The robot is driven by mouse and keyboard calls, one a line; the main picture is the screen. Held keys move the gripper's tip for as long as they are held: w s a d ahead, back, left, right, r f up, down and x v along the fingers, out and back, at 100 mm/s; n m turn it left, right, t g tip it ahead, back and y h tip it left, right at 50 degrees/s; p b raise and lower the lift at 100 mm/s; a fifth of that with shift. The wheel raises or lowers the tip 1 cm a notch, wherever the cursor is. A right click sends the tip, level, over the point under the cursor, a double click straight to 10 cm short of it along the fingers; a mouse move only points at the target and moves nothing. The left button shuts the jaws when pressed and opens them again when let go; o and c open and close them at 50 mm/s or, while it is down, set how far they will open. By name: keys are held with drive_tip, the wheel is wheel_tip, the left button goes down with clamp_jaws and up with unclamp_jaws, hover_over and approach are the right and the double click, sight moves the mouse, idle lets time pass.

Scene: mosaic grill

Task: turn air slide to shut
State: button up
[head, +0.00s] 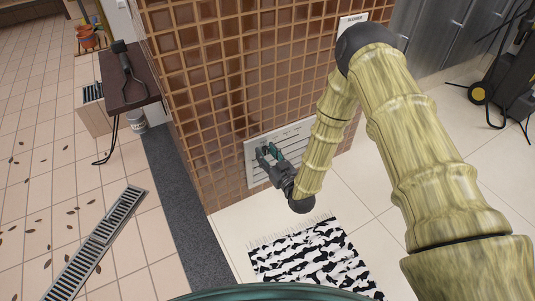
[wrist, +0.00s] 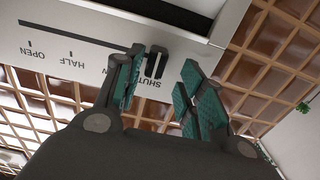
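The white air slide panel (head: 252,172) is set low in the brown tiled wall; it also fills the upper left of the wrist view (wrist: 60,40). Its lettering, OPEN, HALF and SHUT, appears upside down there. A small dark upright slide tab (wrist: 151,63) stands at the SHUT lettering, at the right part of the scale. My gripper (head: 268,155) is at the panel. In the wrist view its two green-padded fingers (wrist: 160,88) are apart, with the tab between them, nearer the left finger. Whether that finger touches the tab is unclear. The left finger hides part of the scale.
A black-and-white rug (head: 310,262) lies on the pale floor below the panel. A dark wall shelf (head: 128,85) juts out around the corner at left. A floor drain grate (head: 95,245) is further left. A black wheeled machine (head: 500,75) stands at right.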

drive_tip(key=shift+d, duration=0.15)
drive_tip(key=shift+s+d, duration=0.1)
drive_tip(key=shift+s, duration=0.15)
drive_tip(key=v, duration=1.1)
drive_tip(key=shift+s, duration=0.2)
